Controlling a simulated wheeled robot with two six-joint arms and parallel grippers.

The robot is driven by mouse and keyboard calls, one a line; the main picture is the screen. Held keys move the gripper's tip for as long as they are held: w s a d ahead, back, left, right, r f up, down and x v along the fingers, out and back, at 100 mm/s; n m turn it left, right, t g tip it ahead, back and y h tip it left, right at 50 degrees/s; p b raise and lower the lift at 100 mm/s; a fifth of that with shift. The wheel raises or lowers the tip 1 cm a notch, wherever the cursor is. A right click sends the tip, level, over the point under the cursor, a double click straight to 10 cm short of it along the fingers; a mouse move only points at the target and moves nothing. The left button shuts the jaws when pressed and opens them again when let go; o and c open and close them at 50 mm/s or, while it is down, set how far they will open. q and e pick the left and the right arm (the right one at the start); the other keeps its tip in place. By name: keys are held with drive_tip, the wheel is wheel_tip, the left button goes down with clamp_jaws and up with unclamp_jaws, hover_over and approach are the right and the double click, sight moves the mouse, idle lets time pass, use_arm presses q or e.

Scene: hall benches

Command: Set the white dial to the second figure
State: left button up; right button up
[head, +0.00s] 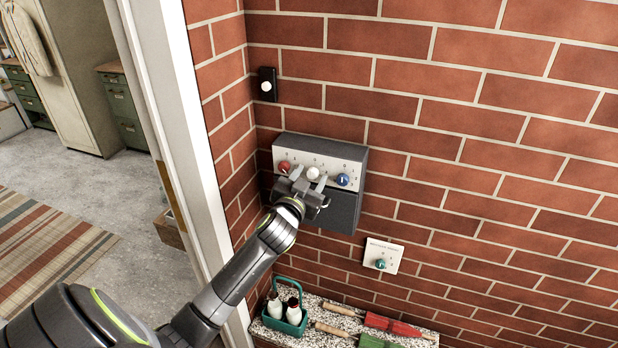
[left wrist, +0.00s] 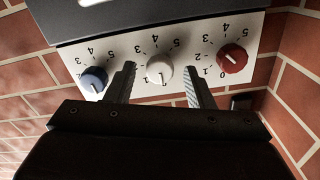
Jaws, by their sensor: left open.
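The white dial (head: 313,172) is the middle one of three on the pale strip of a grey wall box (head: 332,210). My left gripper (head: 309,180) is open in front of it. In the left wrist view, which shows the box upside down, the fingers stand on either side of the white dial (left wrist: 160,69), with gaps visible. A dark mark shows on the dial's face, on the side toward the gripper in that picture. Figures are printed around it, some hidden by the fingers. I cannot tell which figure the mark meets. My right gripper is out of view.
The red dial (head: 284,167) and the blue dial (head: 343,180) sit close on either side. A small plate with a teal knob (head: 381,263) is lower right. A green caddy with bottles (head: 285,315) stands on the speckled ledge below. A white door frame (head: 185,130) is left.

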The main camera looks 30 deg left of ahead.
use_arm(q)
drive_tip(key=c, duration=1)
drive_tip(key=shift+m, duration=0.3)
